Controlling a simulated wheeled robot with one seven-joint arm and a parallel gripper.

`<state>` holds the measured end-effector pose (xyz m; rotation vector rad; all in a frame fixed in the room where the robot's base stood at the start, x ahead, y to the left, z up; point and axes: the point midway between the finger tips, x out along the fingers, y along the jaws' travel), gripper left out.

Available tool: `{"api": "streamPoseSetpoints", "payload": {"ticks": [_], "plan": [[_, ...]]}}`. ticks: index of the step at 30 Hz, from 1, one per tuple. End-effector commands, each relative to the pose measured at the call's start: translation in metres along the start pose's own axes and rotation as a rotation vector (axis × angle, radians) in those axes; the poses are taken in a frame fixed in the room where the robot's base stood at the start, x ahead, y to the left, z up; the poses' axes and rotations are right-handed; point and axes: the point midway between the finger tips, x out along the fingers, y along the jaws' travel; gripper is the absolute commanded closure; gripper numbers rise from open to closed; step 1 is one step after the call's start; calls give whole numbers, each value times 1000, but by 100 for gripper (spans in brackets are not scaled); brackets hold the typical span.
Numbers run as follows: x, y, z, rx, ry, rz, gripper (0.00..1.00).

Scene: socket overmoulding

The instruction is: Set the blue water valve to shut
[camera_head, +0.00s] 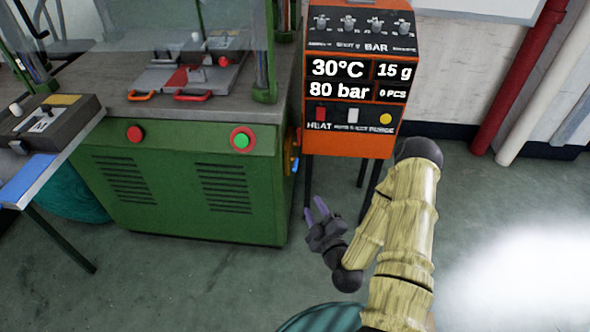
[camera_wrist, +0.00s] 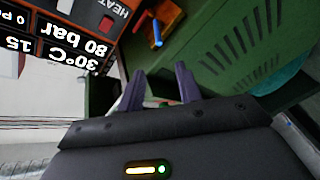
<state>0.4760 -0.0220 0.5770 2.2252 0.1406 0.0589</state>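The blue water valve (camera_head: 295,164) is a small blue lever on the right side wall of the green machine, partly in shadow behind the machine's corner. In the wrist view, the blue lever (camera_wrist: 157,33) shows as a short thin bar beside an orange part, beyond my fingertips. Whether it stands open or shut I cannot tell. My gripper (camera_head: 315,208) is below and to the right of the valve in the head view, apart from it. In the wrist view its two purple fingers (camera_wrist: 159,72) are spread with nothing between them.
The green machine (camera_head: 120,190) stands to the left. An orange control box (camera_head: 348,140) on dark legs stands just right of the valve, leaving a narrow gap. A side table (camera_head: 60,150) is at far left. The floor (camera_head: 200,285) in front is clear.

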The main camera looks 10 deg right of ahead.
Motion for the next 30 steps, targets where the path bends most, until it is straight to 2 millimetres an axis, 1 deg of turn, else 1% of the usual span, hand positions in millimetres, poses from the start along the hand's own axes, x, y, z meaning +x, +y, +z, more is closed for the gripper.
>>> {"api": "streamPoseSetpoints", "payload": {"ticks": [2,7,18,24,30], "plan": [[3,-4,2,-5,2,-7,65],[10,-7,4,-8,1,-16,65],[28,0,-1,-4,7,9,65],[41,-3,1,-8,4,-3,65],[54,0,-1,-5,5,6,65]]}}
